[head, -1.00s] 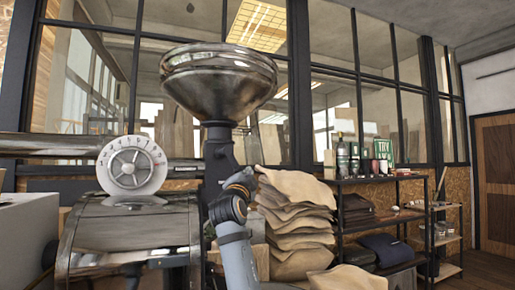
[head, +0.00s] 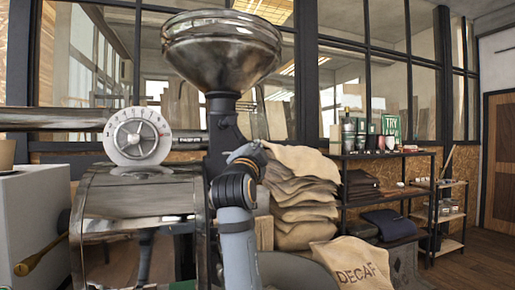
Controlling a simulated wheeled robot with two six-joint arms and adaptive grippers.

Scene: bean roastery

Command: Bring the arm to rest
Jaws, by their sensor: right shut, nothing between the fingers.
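My right arm (head: 237,240) rises from the bottom middle of the head view, in front of the roaster. It bends at a dark joint with an orange ring (head: 234,187) and ends from sight at a blue-grey cap, near the roaster's dark neck. My right gripper (head: 250,153) is around this upper end; its fingers are hard to make out, it is shut, and I see nothing held. My left gripper is not in view.
The roaster's metal hopper (head: 222,48) and dial (head: 136,137) stand close behind the arm. Stacked sacks (head: 305,200) are right of it, with a DECAF sack (head: 355,268) in front. A black shelf (head: 388,156) stands farther right. Floor shows open at far right.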

